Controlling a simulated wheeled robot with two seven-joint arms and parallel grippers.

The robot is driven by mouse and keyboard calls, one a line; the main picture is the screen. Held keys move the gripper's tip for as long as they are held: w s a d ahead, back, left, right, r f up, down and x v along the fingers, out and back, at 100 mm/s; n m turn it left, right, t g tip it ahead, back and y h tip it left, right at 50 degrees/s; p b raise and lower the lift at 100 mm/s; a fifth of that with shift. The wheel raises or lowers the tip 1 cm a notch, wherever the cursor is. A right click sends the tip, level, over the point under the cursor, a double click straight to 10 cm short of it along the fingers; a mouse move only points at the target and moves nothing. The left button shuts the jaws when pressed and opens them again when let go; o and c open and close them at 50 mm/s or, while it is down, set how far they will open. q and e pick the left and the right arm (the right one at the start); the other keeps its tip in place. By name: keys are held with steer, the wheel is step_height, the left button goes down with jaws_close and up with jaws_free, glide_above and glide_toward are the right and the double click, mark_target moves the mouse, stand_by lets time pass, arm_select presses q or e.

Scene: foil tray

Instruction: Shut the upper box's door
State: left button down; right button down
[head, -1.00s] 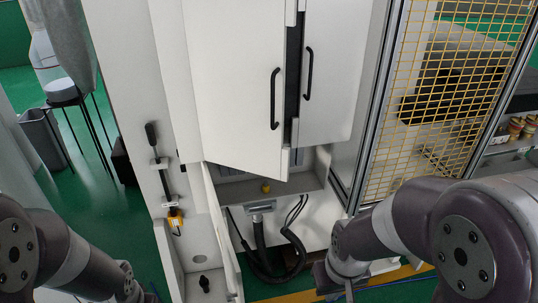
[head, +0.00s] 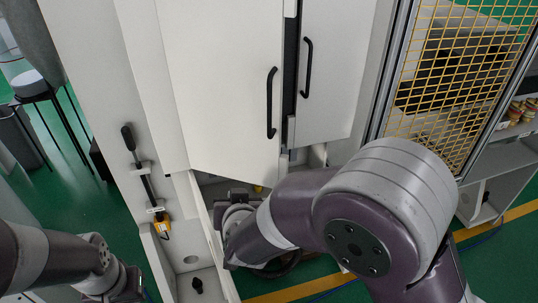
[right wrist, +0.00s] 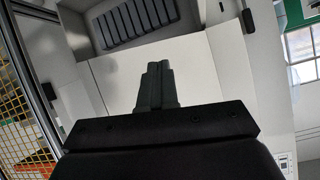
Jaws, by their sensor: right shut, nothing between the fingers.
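The upper box is a tall white cabinet with two doors. Its left door (head: 225,95) stands ajar, its free edge swung out toward me, with a black bar handle (head: 271,103). The right door (head: 335,85) has a similar handle (head: 307,68) and looks near flush; a dark gap shows between the doors. My right gripper (head: 237,194) is just below the left door's lower edge; its fingers are hard to see there. In the right wrist view my right gripper (right wrist: 157,70) is shut and empty, before pale panels. My left arm is at lower left, its fingers out of frame.
Below the doors is an open lower compartment with a narrow white door (head: 208,235) standing out; my right arm hides much of it. A yellow mesh fence (head: 450,75) stands right. A black lever with a yellow tag (head: 161,224) is on the left panel.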

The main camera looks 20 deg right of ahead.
step_height(320, 180, up, 3)
steer(key=s+m+t+h, duration=0.2)
steer(key=t+h, duration=0.1)
steer(key=h, duration=0.1)
steer(key=m+h+p, duration=0.1)
steer(key=m+h, duration=0.1)
steer(key=h, duration=0.4)
glide_toward(276, 152)
steer(key=p+x, duration=0.2)
steer(key=x, duration=0.1)
steer(key=p+x, duration=0.2)
steer(key=shift+w+d+r, duration=0.2)
steer(key=shift+w+d, duration=0.1)
steer(key=shift+w+d+f+p, duration=0.15)
steer(key=shift+w+d+p, duration=0.15)
steer(key=shift+w, duration=0.2)
